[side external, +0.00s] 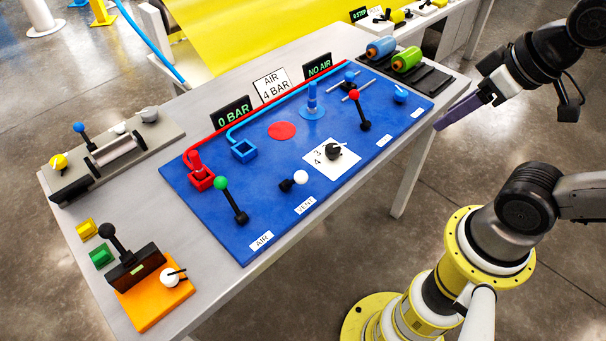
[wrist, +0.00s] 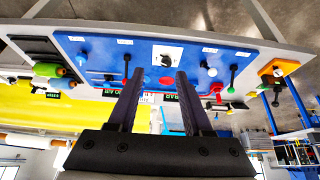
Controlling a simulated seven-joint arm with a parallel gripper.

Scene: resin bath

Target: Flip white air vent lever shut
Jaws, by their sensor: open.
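The vent lever (side external: 300,177) has a white ball knob and a short black base. It sits beside the VENT label (side external: 305,205) near the front edge of the blue panel (side external: 275,190), leaning low toward the right. In the wrist view, where the panel appears upside down, the white knob (wrist: 212,72) shows just right of the right finger. My gripper (side external: 440,124) is off the right end of the table, well away from the lever. In the wrist view my gripper (wrist: 158,74) has its two dark fingers apart with nothing held between them.
A green-knobbed AIR lever (side external: 231,200) stands left of the vent lever. A black dial (side external: 333,151) and a red-knobbed lever (side external: 359,110) stand to its right. Signs (side external: 233,113) read 0 BAR and NO AIR. The space above the panel is free.

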